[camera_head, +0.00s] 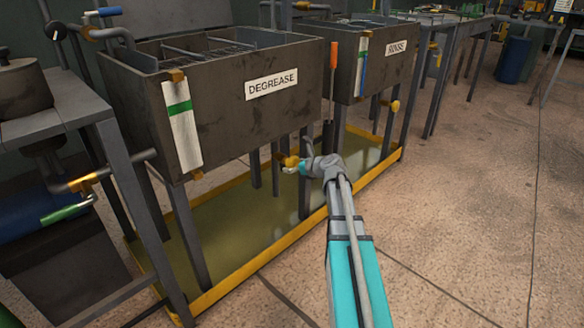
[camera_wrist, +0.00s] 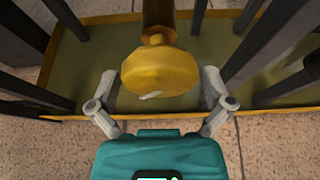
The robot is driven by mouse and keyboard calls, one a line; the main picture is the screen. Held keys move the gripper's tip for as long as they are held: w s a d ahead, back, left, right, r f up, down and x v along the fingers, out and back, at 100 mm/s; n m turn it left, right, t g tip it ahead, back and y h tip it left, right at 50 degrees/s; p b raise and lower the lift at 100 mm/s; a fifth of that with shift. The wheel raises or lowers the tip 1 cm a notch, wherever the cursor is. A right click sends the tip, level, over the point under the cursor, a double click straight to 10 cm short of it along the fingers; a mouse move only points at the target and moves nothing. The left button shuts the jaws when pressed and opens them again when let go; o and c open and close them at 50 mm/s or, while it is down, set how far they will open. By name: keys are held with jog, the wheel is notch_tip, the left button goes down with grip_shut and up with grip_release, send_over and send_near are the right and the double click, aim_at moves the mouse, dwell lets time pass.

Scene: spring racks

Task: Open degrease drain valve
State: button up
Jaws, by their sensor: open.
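The degrease tank (camera_head: 215,105) is a dark metal tank with a white DEGREASE label (camera_head: 272,84) on its front. Its drain valve has a round yellow knob (camera_wrist: 160,75) at the end of a brownish pipe, under the tank. In the head view the knob (camera_head: 290,161) shows small at my gripper tip. My gripper (camera_wrist: 160,108) is open, with one finger on either side of the knob's near part. The fingers look apart from the knob; exact contact cannot be told. In the head view my gripper (camera_head: 296,168) partly covers the knob.
A yellow-rimmed drip tray (camera_head: 245,272) with murky liquid lies below the tanks. Dark tank legs (camera_head: 188,235) stand around the valve. The rinse tank (camera_head: 372,65) with its own yellow knob (camera_head: 394,106) stands to the right. The floor at right is clear.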

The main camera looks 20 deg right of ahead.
jog(key=c, duration=0.8)
jog(key=shift+c, duration=0.3)
jog(key=shift+n+t+h, duration=0.4)
jog(key=shift+n+h, duration=0.6)
jog(key=shift+n, duration=0.5)
jog(key=o, duration=0.9)
jog(key=shift+c, duration=0.2)
